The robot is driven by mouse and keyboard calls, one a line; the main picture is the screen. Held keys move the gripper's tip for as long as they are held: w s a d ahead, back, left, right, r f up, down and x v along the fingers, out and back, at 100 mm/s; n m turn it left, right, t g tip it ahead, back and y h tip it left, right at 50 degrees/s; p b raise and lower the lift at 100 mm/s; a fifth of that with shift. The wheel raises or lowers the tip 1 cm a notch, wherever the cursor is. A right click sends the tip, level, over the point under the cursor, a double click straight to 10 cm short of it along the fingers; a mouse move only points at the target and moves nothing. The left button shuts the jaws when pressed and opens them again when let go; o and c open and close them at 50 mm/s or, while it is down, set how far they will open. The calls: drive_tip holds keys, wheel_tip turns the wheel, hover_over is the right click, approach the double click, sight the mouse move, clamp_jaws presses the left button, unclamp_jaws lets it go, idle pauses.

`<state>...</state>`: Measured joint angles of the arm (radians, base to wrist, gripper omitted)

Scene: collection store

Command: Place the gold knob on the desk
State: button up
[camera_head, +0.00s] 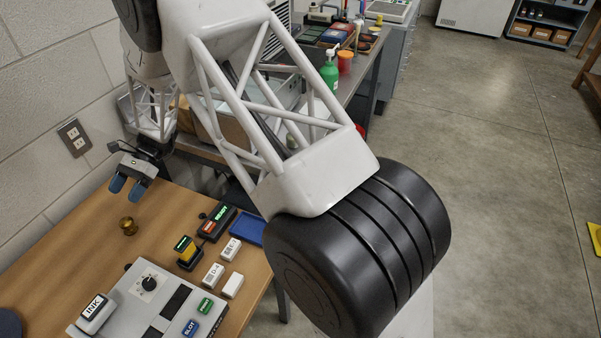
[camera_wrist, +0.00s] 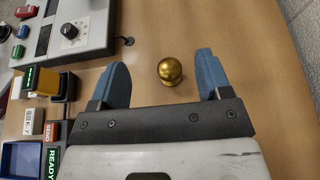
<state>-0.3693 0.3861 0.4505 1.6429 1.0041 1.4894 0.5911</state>
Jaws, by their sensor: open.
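The gold knob (camera_head: 128,226) stands on the wooden desk (camera_head: 75,242) near its wall side, with bare wood around it. My gripper (camera_head: 127,188) is above the desk, up and close to the knob in the head view. In the wrist view, my gripper (camera_wrist: 158,78) is open, with its two blue fingers apart. The gold knob (camera_wrist: 170,71) appears between the fingertips there, with no contact visible. The gap in height between fingers and knob cannot be judged exactly.
A grey panel (camera_head: 128,308) with a black dial and an INK block (camera_head: 94,308) lies in front. A yellow-and-black stamp (camera_head: 187,252), white blocks (camera_head: 213,275) and a blue tray (camera_head: 247,229) stand to the right. The wall borders the desk's left side.

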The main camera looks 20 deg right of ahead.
drive_tip(key=s+d+r+n+t+h, duration=0.25)
drive_tip(key=s+d+r, duration=0.45)
drive_tip(key=d+r, duration=0.4)
drive_tip(key=s+d+r+n+t+h, duration=0.25)
drive_tip(key=s+d+r, duration=0.55)
drive_tip(key=d, duration=0.4)
drive_tip(key=s+d+r+n+t+h, duration=0.2)
drive_tip(key=s+d+t, duration=0.1)
drive_tip(key=s+d, duration=0.6)
drive_tip(key=s+d+r+n+t+h, duration=0.1)
drive_tip(key=s+d+r+t+h, duration=0.1)
drive_tip(key=s+d, duration=0.8)
drive_tip(key=s+r+t, duration=0.1)
drive_tip(key=s+t, duration=0.1)
drive_tip(key=shift+s+r+n+h, duration=0.2)
drive_tip(key=shift+s+n+h, duration=0.1)
drive_tip(key=shift+s+n, duration=0.1)
